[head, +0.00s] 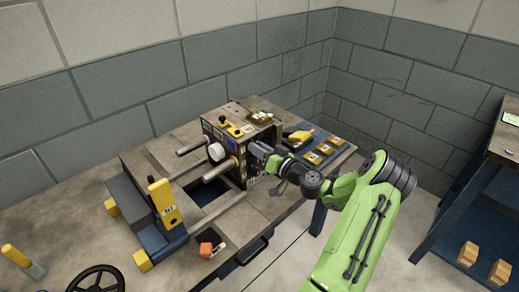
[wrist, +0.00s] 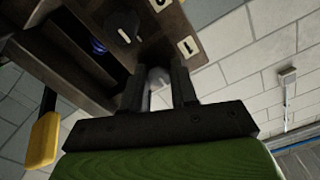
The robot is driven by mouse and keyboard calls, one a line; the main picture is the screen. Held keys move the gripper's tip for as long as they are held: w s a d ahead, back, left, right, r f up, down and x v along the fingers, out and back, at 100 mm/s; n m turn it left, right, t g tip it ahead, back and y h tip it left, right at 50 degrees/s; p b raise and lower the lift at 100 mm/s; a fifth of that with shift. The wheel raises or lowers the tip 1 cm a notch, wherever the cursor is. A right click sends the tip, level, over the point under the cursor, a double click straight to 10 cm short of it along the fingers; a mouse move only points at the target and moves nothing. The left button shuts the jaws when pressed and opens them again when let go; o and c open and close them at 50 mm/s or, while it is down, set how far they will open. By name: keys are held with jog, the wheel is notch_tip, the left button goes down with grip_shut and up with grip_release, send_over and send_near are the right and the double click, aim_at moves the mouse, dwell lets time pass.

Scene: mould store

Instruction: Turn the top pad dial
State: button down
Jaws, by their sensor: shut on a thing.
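My gripper (head: 258,152) reaches the right side of the mould block (head: 231,165) on the bench. In the wrist view, my gripper's fingers (wrist: 158,78) are shut on a pale, rounded dial (wrist: 158,77) at the block's edge. Most of this dial is hidden by the fingers, so its pointer cannot be seen. A second, dark dial (wrist: 122,26) with a white mark sits just beyond the fingers and apart from them. A yellow-white label tile (wrist: 187,46) reading 1 is beside the held dial. In the head view, the arm and gripper hide the dial face.
A blue tray (head: 335,148) with several yellow pieces lies right of the mould block. A handwheel (head: 97,281) is at the front left. A shelf stands far right.

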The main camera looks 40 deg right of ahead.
jog(key=shift+d+f+m+p, duration=0.1)
jog(key=shift+m+p, duration=1.8)
jog(key=shift+m, duration=2.5)
jog(key=shift+f+m+p, duration=0.1)
jog(key=shift+m+p, duration=1.75)
jog(key=shift+m, duration=2.55)
jog(key=c, duration=0.9)
grip_release()
